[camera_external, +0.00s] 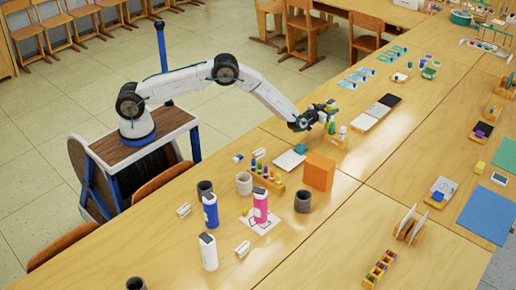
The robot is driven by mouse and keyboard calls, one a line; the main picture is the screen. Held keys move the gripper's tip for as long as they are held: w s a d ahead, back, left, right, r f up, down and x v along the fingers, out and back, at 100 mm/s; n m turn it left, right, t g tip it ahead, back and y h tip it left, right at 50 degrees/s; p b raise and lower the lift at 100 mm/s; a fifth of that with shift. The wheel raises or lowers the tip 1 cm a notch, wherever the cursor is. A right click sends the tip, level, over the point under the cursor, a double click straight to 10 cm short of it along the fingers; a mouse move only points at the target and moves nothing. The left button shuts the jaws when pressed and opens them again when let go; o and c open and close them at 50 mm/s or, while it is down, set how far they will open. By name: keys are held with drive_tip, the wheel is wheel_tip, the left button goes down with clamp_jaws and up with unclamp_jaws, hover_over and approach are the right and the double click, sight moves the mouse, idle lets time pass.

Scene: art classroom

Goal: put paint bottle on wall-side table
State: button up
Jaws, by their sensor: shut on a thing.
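My gripper (326,112) is stretched over the long wooden tables, past the middle of the view. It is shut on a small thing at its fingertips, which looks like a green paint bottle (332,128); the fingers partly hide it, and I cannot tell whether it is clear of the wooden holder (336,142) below. A white bottle (342,132) stands right beside it. I cannot tell for sure which table is the wall-side one; another tabletop (415,175) runs along the right.
An orange block (319,171), a rack of small coloured bottles (268,177), grey cups (303,201) and blue (210,210), pink (260,206) and white (208,251) bottles stand nearer the camera. Sketch pads (377,111) lie beyond the gripper. The right tabletop has bare stretches.

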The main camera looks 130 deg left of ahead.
drive_tip(key=o, duration=1.3)
drive_tip(key=shift+f, duration=0.1)
drive_tip(key=shift+c, duration=0.2)
drive_tip(key=shift+d, duration=0.25)
drive_tip(key=s+d, duration=0.2)
drive_tip(key=d, duration=0.9)
drive_tip(key=shift+s+d, duration=0.15)
drive_tip(key=shift+s, duration=0.05)
